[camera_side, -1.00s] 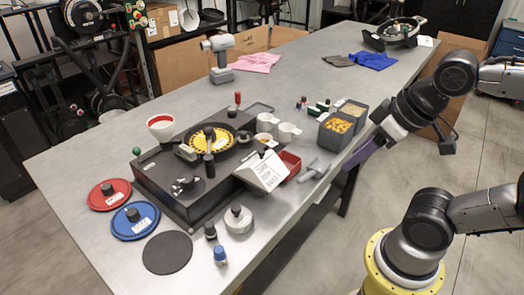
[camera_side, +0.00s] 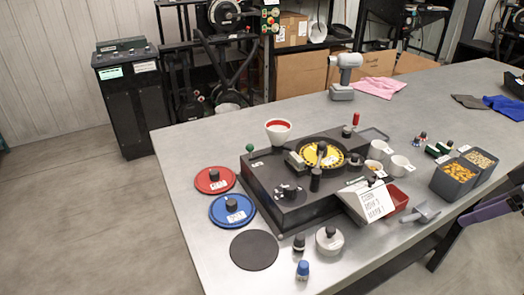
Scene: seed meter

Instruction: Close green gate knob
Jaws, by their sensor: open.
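The green knob (camera_side: 250,148) is a small ball at the far left corner of the dark seed meter base (camera_side: 283,213). It stands a little above the base, left of the white funnel with a red inside (camera_side: 278,131). The meter carries a yellow-and-black round plate (camera_side: 323,153). My gripper (camera_side: 468,217) shows only as purple fingers at the right edge, beside the table's near edge. It is open, with nothing seen in it, and far from the green knob. The rest of it is out of frame.
Red (camera_side: 203,185) and blue (camera_side: 222,216) lids and a black disc (camera_side: 254,250) lie left of the meter. A tilted white sign (camera_side: 367,200), small cups and two filled grey bins (camera_side: 452,185) stand to its right.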

